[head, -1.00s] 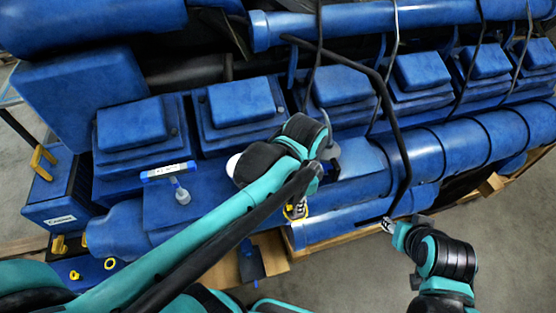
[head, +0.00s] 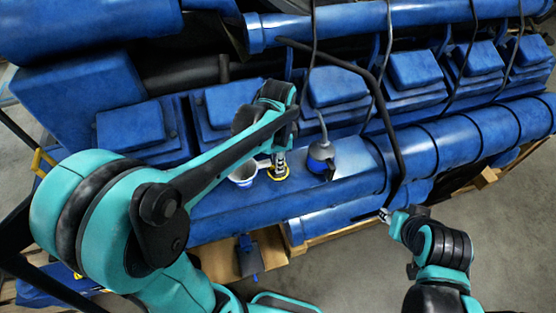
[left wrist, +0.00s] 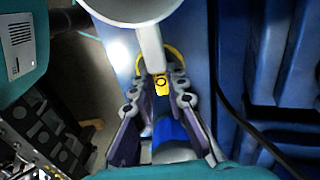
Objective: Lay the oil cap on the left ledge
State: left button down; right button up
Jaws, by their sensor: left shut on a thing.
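The yellow oil cap (head: 279,174) is in my left gripper (head: 279,160), over the flat blue ledge (head: 225,208) along the engine's front. In the left wrist view the cap (left wrist: 161,80) shows between the fingertips of the gripper (left wrist: 158,88), which is shut on it. I cannot tell whether the cap touches the ledge. My right gripper (head: 385,215) is off the engine's front edge, small in the head view; its jaws are not clear.
A black bent pipe (head: 386,120) rises further right. A wooden pallet (head: 218,260) shows below the ledge.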

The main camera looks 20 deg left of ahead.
pick_arm(q)
jog(key=shift+s+d, duration=0.1)
jog(key=shift+s, duration=0.1)
jog(key=shift+f, duration=0.25)
jog(key=c, duration=1.5)
grip_release()
jog(key=shift+w, duration=0.1)
jog(key=shift+c, duration=0.2)
jog(key=shift+w, duration=0.1)
jog(key=shift+r, duration=0.15)
notch_tip(320, 180, up, 12)
jog(key=b, duration=0.1)
jog(key=shift+r, duration=0.15)
